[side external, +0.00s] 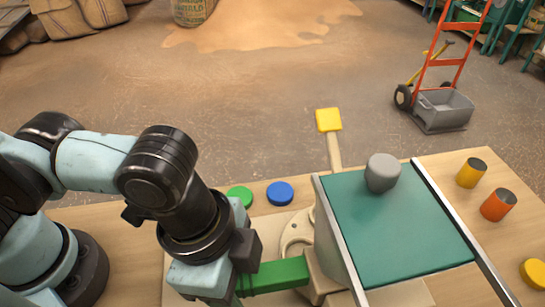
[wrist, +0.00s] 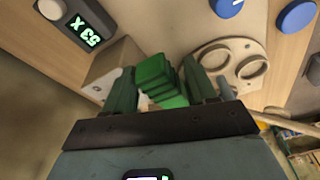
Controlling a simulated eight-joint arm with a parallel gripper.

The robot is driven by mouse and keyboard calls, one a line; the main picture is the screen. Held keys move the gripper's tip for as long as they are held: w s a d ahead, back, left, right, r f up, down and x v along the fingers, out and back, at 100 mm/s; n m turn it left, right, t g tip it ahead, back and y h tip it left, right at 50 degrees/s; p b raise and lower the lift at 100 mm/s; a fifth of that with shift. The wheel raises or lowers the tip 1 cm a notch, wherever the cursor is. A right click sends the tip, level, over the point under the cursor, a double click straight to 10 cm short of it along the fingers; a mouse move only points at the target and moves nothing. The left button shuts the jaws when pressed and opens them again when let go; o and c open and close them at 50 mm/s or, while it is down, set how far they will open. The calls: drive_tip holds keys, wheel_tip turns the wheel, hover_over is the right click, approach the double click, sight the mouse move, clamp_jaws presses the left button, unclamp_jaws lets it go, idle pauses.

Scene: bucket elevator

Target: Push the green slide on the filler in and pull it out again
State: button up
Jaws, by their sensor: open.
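The green slide (side external: 278,275) sticks out to the left from the filler (side external: 335,245), low beside its pale wall. It also shows in the wrist view (wrist: 160,80) as a stepped green piece. My gripper (side external: 243,268) is at the slide's outer end in the side view. In the wrist view my gripper (wrist: 160,92) has its two fingers apart, one on each side of the slide. I cannot tell whether either finger touches it. The slide's inner end is hidden in the filler, and my gripper covers its outer end in the side view.
A round plate with two holes (wrist: 235,65) lies close to the slide. Green (side external: 240,195) and blue (side external: 280,193) discs sit behind. A yellow-topped lever (side external: 329,121) rises behind the filler. A grey knob (side external: 382,172) stands on the teal surface.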

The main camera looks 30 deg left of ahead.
drive_tip(key=shift+s+a+r, duration=0.1)
drive_tip(key=shift+a+r, duration=0.05)
drive_tip(key=shift+r, duration=0.75)
drive_tip(key=shift+s+a+r, duration=0.1)
drive_tip(key=shift+a+r, duration=0.1)
drive_tip(key=shift+r, duration=0.7)
drive_tip(key=shift+s+a+r, duration=0.1)
drive_tip(key=shift+a+r, duration=0.05)
drive_tip(key=shift+r, duration=0.75)
wheel_tip(320, 180, up, 6)
drive_tip(key=w+a+f+n+t, duration=0.35)
drive_tip(key=w+a+n, duration=0.35)
drive_tip(key=w+a, duration=0.55)
drive_tip(key=w+a+f+n+t+y, duration=0.1)
drive_tip(key=a+f+n, duration=0.1)
drive_tip(key=a, duration=0.5)
drive_tip(key=w+a+f+n+t+y, duration=0.1)
drive_tip(key=a+n, duration=0.3)
drive_tip(key=a, duration=0.4)
drive_tip(key=shift+f+t, duration=0.35)
drive_tip(key=shift+f, duration=0.3)
